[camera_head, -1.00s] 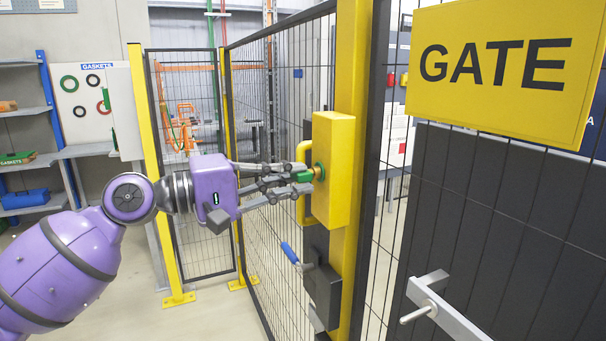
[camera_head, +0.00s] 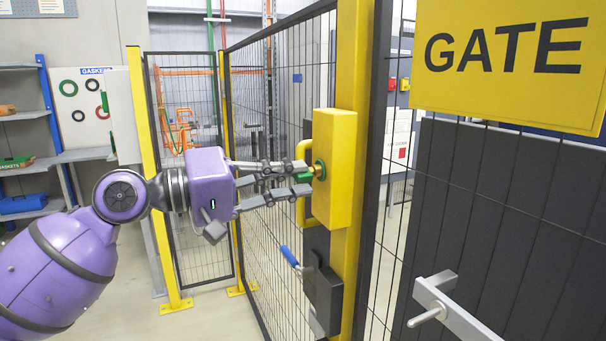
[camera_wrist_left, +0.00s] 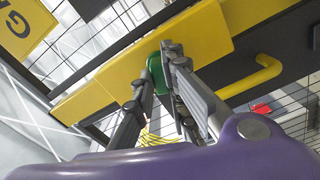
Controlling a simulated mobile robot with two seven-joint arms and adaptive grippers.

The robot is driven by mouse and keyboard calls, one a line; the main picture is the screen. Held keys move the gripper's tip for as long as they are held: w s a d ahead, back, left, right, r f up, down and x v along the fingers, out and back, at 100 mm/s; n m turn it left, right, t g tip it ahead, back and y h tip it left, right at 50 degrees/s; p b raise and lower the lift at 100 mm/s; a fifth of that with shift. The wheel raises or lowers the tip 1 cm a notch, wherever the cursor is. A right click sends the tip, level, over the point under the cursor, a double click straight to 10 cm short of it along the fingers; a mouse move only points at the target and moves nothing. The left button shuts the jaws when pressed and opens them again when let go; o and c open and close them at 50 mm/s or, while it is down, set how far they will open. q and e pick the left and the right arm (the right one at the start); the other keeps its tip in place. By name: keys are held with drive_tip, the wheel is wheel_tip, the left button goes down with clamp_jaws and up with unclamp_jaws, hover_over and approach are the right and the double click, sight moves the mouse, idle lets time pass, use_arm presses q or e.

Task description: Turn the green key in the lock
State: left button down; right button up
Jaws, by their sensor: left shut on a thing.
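The green key (camera_head: 303,177) sits at the front of the yellow lock box (camera_head: 338,170), at a round brass lock with a green ring (camera_head: 319,169). My left gripper (camera_head: 299,176) is shut on the key, its fingers reaching in from the left and partly hiding it. In the left wrist view, the fingers of my left gripper (camera_wrist_left: 158,75) close around the green piece (camera_wrist_left: 155,72) against the yellow box (camera_wrist_left: 190,45). How far the key is turned cannot be told. My right gripper is not in view.
The lock box is on a yellow post (camera_head: 352,60) with a yellow handle (camera_head: 303,205) behind it. A blue-handled latch (camera_head: 289,256) is below. A GATE sign (camera_head: 505,60) and grey lever (camera_head: 440,300) are at right. Mesh fencing (camera_head: 265,130) stands behind my gripper.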

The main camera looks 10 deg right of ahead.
use_arm(q)
drive_tip(key=shift+m+b, duration=0.65)
drive_tip(key=shift+m, duration=0.95)
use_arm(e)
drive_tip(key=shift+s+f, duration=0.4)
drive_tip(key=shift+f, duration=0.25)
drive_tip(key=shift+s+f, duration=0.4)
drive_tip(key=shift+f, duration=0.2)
use_arm(q)
drive_tip(key=shift+m+b, duration=0.9)
drive_tip(key=shift+m, duration=0.8)
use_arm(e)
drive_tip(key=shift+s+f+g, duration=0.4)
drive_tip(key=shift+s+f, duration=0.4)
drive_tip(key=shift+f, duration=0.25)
